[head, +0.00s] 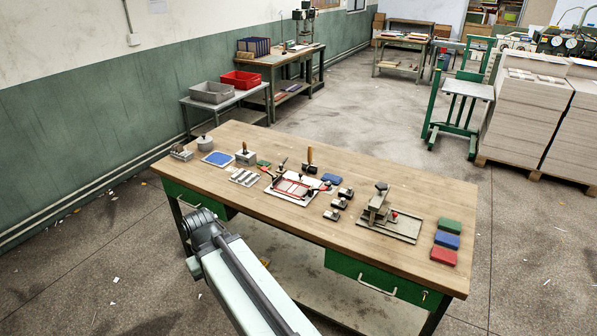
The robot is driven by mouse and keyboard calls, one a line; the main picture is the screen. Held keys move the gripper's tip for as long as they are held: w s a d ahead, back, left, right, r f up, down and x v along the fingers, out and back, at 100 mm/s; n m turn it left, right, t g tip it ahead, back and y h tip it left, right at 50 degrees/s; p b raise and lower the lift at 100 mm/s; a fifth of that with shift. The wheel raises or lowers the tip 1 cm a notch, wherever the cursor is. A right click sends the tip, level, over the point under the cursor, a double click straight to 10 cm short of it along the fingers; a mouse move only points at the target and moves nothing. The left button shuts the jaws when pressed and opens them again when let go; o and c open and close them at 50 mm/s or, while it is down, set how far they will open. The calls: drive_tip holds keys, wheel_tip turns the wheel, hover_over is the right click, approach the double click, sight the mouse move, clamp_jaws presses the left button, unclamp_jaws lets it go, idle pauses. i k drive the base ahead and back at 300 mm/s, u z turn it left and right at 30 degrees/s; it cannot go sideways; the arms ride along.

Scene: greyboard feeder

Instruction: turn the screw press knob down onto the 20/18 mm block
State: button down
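The screw press (377,208) stands on a flat grey-beige base plate (390,232) on the right half of the wooden workbench. Its dark knob (382,186) sits on top of the upright body. A small red part (394,215) shows beside the body, to its right. I cannot tell which piece is the 20/18 mm block, or whether a block lies under the press screw. My arm reaches up from the bottom edge to a dark joint left of the bench front. My gripper is not visible.
The workbench (440,190) also carries small dark-topped metal blocks (338,203) left of the press. Green (449,225), blue (447,240) and red (444,256) pads lie to its right. A white plate with a red frame (291,189) lies mid-bench. Bare wood runs along the front.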

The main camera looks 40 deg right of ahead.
sight(381, 185)
drive_tip(key=z, duration=1.8)
